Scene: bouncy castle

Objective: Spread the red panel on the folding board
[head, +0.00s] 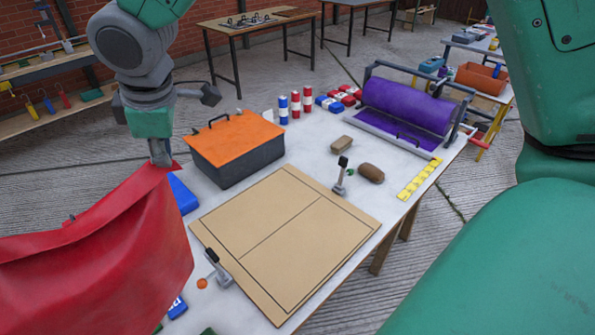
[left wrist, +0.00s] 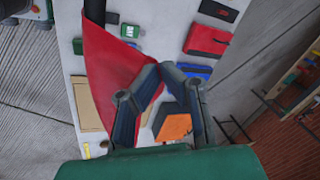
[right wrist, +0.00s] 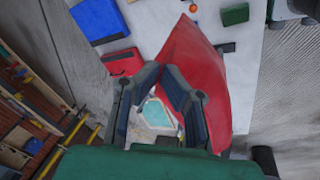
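The red panel (head: 100,255) is a limp sheet filling the lower left of the head view. In the right wrist view the fingertips (right wrist: 161,70) converge at the panel's edge (right wrist: 205,85).
An orange-lidded toolbox (head: 235,140) stands behind the board. Small clamps (head: 215,268) (head: 341,175) stand at two board edges. A blue box (head: 182,194) sits left.

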